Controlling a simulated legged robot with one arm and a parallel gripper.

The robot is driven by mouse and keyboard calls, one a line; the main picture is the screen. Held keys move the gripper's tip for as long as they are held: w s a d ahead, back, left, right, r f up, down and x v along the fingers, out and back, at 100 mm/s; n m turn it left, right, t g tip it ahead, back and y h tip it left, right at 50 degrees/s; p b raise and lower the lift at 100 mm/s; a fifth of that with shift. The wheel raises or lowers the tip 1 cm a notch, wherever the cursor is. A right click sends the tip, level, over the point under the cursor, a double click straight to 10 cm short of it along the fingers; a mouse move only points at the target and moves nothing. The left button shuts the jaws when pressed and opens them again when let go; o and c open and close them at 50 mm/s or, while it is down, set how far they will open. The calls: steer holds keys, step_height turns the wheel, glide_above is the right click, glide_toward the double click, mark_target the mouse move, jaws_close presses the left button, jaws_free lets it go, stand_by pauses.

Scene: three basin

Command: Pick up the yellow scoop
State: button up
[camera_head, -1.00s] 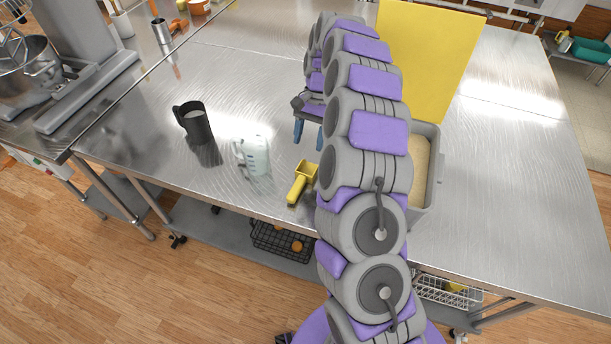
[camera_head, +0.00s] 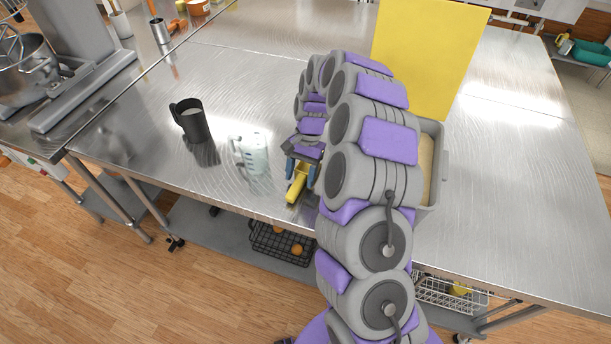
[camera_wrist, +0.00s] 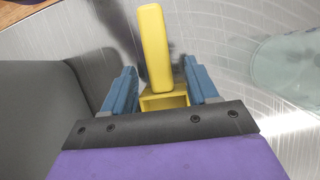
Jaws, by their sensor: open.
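The yellow scoop (camera_head: 296,186) lies on the metal table near its front edge, its handle pointing toward the edge. In the wrist view the scoop (camera_wrist: 155,50) shows its long handle and part of its hollow bowl. My gripper (camera_head: 301,171) is at the scoop, with blue fingers on both sides of it. In the wrist view my gripper (camera_wrist: 162,92) is open, and the scoop lies between the fingers with gaps on both sides. Part of the bowl is hidden by the gripper's dark front bar.
A clear measuring jug (camera_head: 252,153) stands just left of the gripper, and a black pitcher (camera_head: 193,122) farther left. A grey bin (camera_head: 437,165) with a yellow lid or board (camera_head: 425,55) stands behind my arm on the right. The table's right side is clear.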

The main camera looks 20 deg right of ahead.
steer(key=shift+s+a+f, duration=0.1)
steer(key=shift+f, duration=0.2)
jaws_close()
